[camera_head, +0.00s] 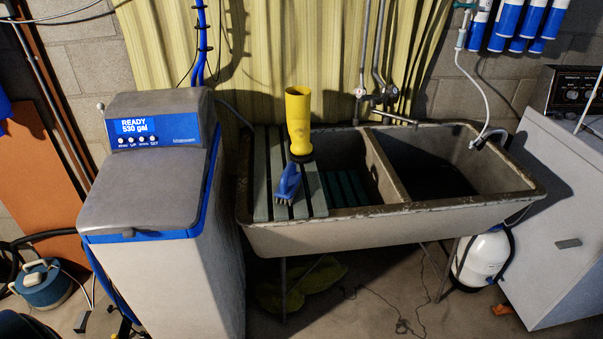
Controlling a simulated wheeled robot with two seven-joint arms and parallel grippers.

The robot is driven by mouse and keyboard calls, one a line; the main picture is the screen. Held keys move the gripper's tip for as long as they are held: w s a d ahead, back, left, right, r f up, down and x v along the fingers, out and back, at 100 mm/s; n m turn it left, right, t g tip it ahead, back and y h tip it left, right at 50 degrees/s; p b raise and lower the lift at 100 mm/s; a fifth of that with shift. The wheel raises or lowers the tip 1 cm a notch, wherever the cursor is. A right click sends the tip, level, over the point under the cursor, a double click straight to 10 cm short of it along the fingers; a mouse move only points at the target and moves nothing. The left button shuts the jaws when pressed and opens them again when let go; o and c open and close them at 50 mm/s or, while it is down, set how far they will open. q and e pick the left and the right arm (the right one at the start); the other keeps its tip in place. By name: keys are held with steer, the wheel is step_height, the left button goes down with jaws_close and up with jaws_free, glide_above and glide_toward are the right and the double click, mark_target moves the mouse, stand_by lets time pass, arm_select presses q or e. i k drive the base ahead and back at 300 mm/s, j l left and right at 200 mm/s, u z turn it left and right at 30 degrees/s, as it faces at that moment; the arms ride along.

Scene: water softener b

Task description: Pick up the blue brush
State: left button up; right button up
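The blue brush (288,184) rests on the grey slatted board (262,185) that lies over the left end of the sink. Its bristles point down toward the slats near the front of the board. A yellow cylinder with a dark base (298,118) stands upright just behind the brush. Neither my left gripper nor my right gripper shows in the head view.
The double-basin sink (390,212) has a divider and a faucet (392,116) at the back. A water softener (150,190) stands left of the sink. A white cabinet (565,210) stands at the right. A white tank (484,258) sits below the sink.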

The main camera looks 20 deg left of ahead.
mark_target(290, 181)
steer(key=i+l+u, duration=0.1)
steer(key=u, duration=0.25)
steer(key=l+u, duration=0.1)
steer(key=u, duration=0.3)
steer(key=i+l+u, duration=0.1)
steer(key=l, duration=0.25)
steer(key=i+l+u, duration=0.1)
steer(key=l, duration=0.2)
steer(key=i+l+u, duration=0.15)
steer(key=l, duration=0.2)
steer(key=i+l+u, duration=0.1)
steer(key=l, duration=0.3)
steer(key=i+l, duration=0.1)
steer(key=l, duration=0.45)
steer(key=i, duration=0.05)
